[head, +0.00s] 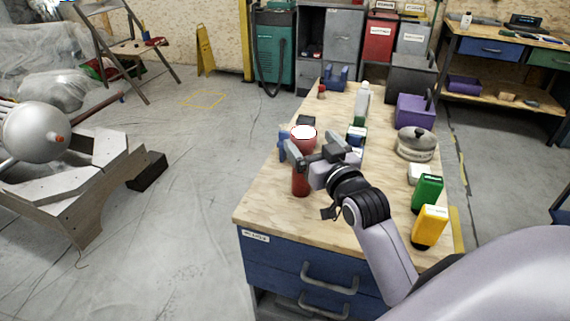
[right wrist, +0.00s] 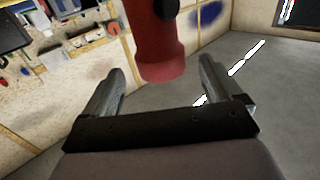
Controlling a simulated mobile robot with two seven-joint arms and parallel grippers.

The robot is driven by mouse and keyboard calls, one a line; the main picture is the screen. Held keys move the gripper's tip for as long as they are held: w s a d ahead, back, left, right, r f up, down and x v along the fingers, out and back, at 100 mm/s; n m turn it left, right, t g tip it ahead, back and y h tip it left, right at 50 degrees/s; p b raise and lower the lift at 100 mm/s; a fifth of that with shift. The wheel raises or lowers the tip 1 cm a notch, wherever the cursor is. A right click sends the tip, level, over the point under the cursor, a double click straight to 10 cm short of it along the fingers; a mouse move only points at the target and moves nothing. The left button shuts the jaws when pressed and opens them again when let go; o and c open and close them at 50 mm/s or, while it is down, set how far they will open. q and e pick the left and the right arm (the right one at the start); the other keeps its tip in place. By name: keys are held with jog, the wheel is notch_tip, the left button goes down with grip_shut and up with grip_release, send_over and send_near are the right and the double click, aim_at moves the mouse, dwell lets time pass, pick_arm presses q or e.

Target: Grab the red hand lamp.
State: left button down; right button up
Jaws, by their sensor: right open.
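The red hand lamp (head: 300,182) stands upright on the wooden workbench top, with a bright white round face on top. My right gripper (head: 307,155) is at the lamp and hides part of its middle. In the right wrist view the lamp (right wrist: 160,50) shows as a red body with a wider end and a dark button, roughly centred ahead of the gap between the fingers. My right gripper (right wrist: 170,85) is open, with nothing between its fingers. I cannot tell whether a finger touches the lamp. My left gripper is not in view.
On the workbench (head: 262,207) a blue object (head: 284,147) stands just left of the lamp. A white bottle (head: 362,97), a round pot (head: 416,146), a purple bin (head: 414,111), a green box (head: 427,192) and a yellow box (head: 430,226) stand to the right. The front left top is clear.

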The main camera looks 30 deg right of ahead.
aim_at(299, 132)
jog(key=shift+w+d+f, duration=0.1)
jog(key=shift+w+d, duration=0.05)
jog(key=shift+w, duration=0.9)
jog(key=shift+w+d+f, duration=0.1)
jog(key=shift+w+f, duration=0.05)
jog(key=shift+w, duration=0.9)
jog(key=shift+w+d+f, duration=0.1)
jog(key=shift+w+d, duration=0.05)
jog(key=shift+w, duration=0.9)
jog(key=c, duration=1.5)
